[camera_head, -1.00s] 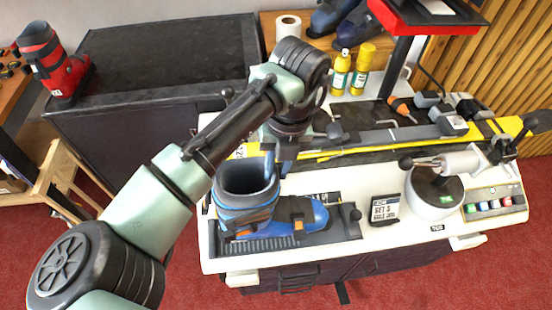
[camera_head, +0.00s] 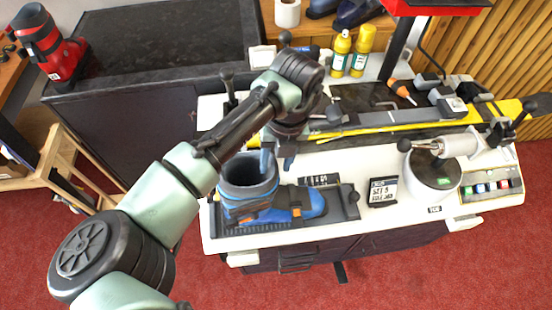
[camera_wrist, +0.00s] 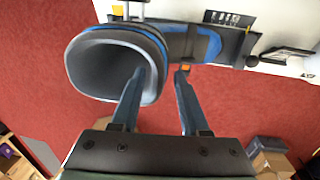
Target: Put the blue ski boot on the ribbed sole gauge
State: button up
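The blue ski boot (camera_head: 250,193) stands upright on the ribbed sole gauge (camera_head: 342,205), toe to the right, near the front left of the white bench top. Its grey-lined cuff opens upward. My gripper (camera_head: 277,158) is at the top of the cuff, on its right side. In the wrist view the boot (camera_wrist: 150,45) lies beyond my gripper (camera_wrist: 161,70). The fingers are spread apart; the left one overlaps the cuff opening and the right one is outside the rim. I see a gap between them, and neither finger clearly presses the cuff wall.
A small sign (camera_head: 383,192) and a round grey fixture with a lever (camera_head: 432,182) stand to the right of the gauge. A yellow rail (camera_head: 390,132) crosses behind. Yellow bottles (camera_head: 361,50) stand at the back. A red boot (camera_head: 52,45) is on a dark cabinet at left.

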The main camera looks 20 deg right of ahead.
notch_tip(320, 180, up, 12)
jog(key=d+b, duration=0.1)
jog(key=b, duration=0.1)
jog(key=w+d+r+n+t+h, duration=0.2)
jog(key=d+r+n+t+h, duration=0.6)
jog(key=d+r, duration=0.5)
notch_tip(320, 180, up, 11)
jog(key=w+n+t+h, duration=0.2)
jog(key=n+h, duration=0.3)
jog(key=n, duration=0.1)
jog(key=a+r+n+t, duration=0.7)
jog(key=a+r+n, duration=0.2)
jog(key=r, duration=0.2)
jog(key=s+a+r+n+t+y, duration=0.3)
jog(key=s+a+n+t+y, duration=0.1)
jog(key=a+n, duration=0.4)
jog(key=s+a+r+n+t+y, duration=0.4)
jog(key=s+a+n+t+y, duration=0.1)
jog(key=a, duration=0.6)
jog(key=n+t+y, duration=0.1)
jog(key=n+y, duration=0.1)
jog(key=n, duration=0.1)
jog(key=shift+s+a+y, duration=0.15)
jog(key=shift+y, duration=0.15)
